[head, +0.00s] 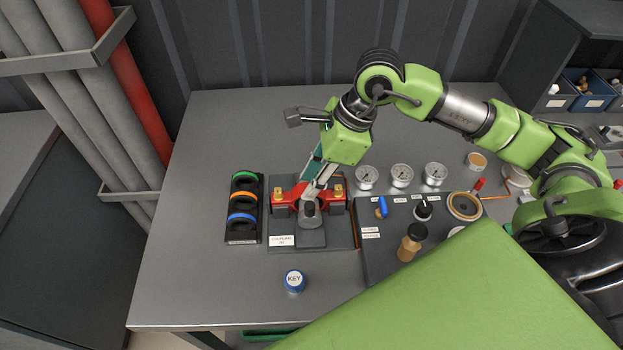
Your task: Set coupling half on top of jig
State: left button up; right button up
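The coupling half is most likely the red piece with brass fittings (284,198), sitting at the jig. The jig is a dark grey block (312,237) on a flat plate with a label reading "COUPLING JIG" at its front left. My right gripper (310,201) points down from above, between the two brass fittings, at the middle of the red piece. Its fingertips overlap the red piece and a dark grey round part (309,213). I cannot tell whether the fingers are closed on it, or whether the piece rests fully on the jig. My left gripper is out of view.
A black rack with green, orange and blue rings (242,218) stands left of the jig. Right are a control panel (385,262) and several gauges (402,175). The table's left side (200,260) is clear.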

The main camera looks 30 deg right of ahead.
jog(key=shift+r+p, duration=0.55)
jog(key=shift+r, duration=0.8)
jog(key=o, duration=0.8)
jog(key=shift+r, duration=0.1)
notch_tip(320, 180, up, 7)
jog(key=p, duration=0.4)
